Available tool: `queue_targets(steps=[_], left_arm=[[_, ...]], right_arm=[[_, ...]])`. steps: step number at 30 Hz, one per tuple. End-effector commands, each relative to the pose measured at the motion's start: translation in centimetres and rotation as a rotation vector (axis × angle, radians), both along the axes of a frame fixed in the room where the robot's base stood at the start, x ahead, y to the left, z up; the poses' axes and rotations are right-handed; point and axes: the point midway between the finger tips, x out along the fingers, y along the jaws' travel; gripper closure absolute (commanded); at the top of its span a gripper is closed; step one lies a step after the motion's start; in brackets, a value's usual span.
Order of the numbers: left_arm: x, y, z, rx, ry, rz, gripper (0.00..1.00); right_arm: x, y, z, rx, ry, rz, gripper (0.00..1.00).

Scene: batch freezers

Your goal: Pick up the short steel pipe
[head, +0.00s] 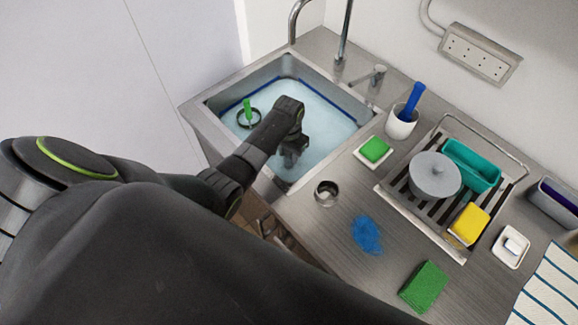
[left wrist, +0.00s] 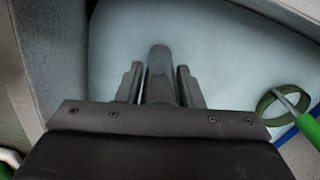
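A short grey steel pipe (left wrist: 160,75) shows in the left wrist view, with its rounded end reaching past the fingertips. My left gripper (left wrist: 160,80) has one finger on each side of it, with narrow gaps between fingers and pipe, so it looks open around the pipe. In the head view my left gripper (head: 290,155) points down into the sink basin, and the arm hides the pipe there. My right gripper is not in view.
The sink (head: 318,115) holds pale water and a ring-shaped tool with a green handle (head: 248,108). The counter to the right carries a small steel cup (head: 327,192), a green sponge (head: 425,287), a white cup with a blue handle (head: 401,124) and a drying rack (head: 393,190).

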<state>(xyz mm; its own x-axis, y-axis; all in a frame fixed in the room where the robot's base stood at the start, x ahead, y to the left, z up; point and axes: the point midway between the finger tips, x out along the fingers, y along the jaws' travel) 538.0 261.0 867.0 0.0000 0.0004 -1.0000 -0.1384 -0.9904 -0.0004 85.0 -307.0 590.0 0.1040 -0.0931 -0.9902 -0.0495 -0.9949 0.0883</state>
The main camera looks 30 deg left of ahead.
Motion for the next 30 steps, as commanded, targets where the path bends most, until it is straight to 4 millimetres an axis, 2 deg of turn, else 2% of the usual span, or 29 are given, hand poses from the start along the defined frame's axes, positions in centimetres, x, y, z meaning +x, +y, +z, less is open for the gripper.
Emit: queue_targets(steps=[11, 17, 23, 30], left_arm=[[0.1, 0.0, 0.2, 0.0, -0.002, 0.0, 0.85], [0.1, 0.0, 1.6, -0.001, -0.004, 0.0, 0.85], [0.2, 0.0, 4.8, 0.0, -0.007, -0.001, 0.85], [0.3, 0.0, 11.0, 0.002, -0.009, -0.001, 0.85]], right_arm=[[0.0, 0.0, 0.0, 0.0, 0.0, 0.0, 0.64], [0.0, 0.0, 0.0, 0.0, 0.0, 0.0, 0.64], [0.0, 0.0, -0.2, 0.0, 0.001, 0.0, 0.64], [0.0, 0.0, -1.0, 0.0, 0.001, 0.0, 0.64]])
